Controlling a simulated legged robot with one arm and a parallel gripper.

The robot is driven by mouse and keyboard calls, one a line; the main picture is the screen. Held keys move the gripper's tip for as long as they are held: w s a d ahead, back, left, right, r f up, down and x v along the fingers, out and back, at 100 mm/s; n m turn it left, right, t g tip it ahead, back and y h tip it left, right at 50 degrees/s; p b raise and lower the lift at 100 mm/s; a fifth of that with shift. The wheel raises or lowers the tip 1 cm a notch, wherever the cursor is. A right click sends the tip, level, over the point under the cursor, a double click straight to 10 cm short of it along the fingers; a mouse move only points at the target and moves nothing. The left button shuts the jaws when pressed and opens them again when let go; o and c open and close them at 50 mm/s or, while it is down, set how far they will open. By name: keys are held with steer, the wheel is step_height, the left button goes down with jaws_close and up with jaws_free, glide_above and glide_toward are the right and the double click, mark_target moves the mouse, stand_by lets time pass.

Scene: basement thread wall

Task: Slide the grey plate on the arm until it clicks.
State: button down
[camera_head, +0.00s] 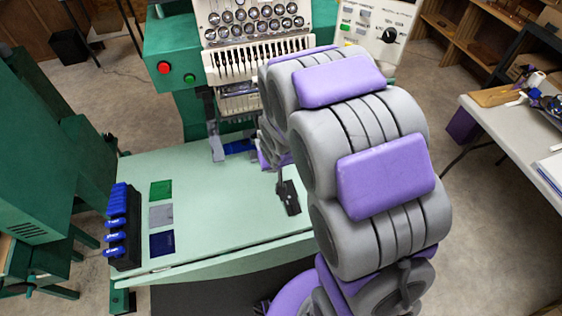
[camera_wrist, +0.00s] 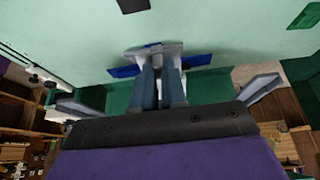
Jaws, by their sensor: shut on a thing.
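In the wrist view my gripper (camera_wrist: 160,72) has its two fingers close together, shut on a pale grey plate (camera_wrist: 138,52). The plate lies flat, close over a blue strip (camera_wrist: 198,68) that sticks out on both sides. In the head view the blue strip (camera_head: 240,147) is below the machine head, beside a grey bracket (camera_head: 216,146). My own arm hides most of my gripper and the plate there. I cannot tell how far the plate is seated on the arm.
The green embroidery machine (camera_head: 172,45) stands behind a pale green table (camera_head: 215,225). On it are green (camera_head: 161,190), grey (camera_head: 161,214) and navy (camera_head: 161,243) patches, a black object (camera_head: 290,199) and a black rack with blue pieces (camera_head: 124,240). Grey bars flank my gripper.

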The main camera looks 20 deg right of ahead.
steer(key=shift+w+a, duration=0.1)
steer(key=shift+w, duration=0.85)
steer(key=w, duration=0.6)
steer(key=shift+d+f, duration=0.1)
steer(key=shift+d, duration=0.15)
steer(key=shift+w, duration=0.3)
steer(key=shift+w+d+p, duration=0.4)
steer(key=shift+w+d, duration=0.7)
steer(key=shift+d, duration=0.05)
steer(key=shift+w+d+f, duration=0.2)
steer(key=shift+w+d, duration=0.05)
steer(key=shift+w, duration=0.3)
steer(key=shift+w+a+f, duration=0.1)
steer(key=shift+w+a, duration=0.15)
steer(key=shift+a, duration=0.3)
steer(key=shift+w+a+f, duration=0.1)
steer(key=shift+w+a, duration=0.1)
steer(key=shift+a, duration=0.35)
steer(key=shift+d, duration=0.6)
steer(key=shift+a+f, duration=0.1)
steer(key=shift+a, duration=0.2)
steer(key=shift+w+d+p, duration=0.1)
steer(key=shift+w+p, duration=0.2)
steer(key=shift+p, duration=0.15)
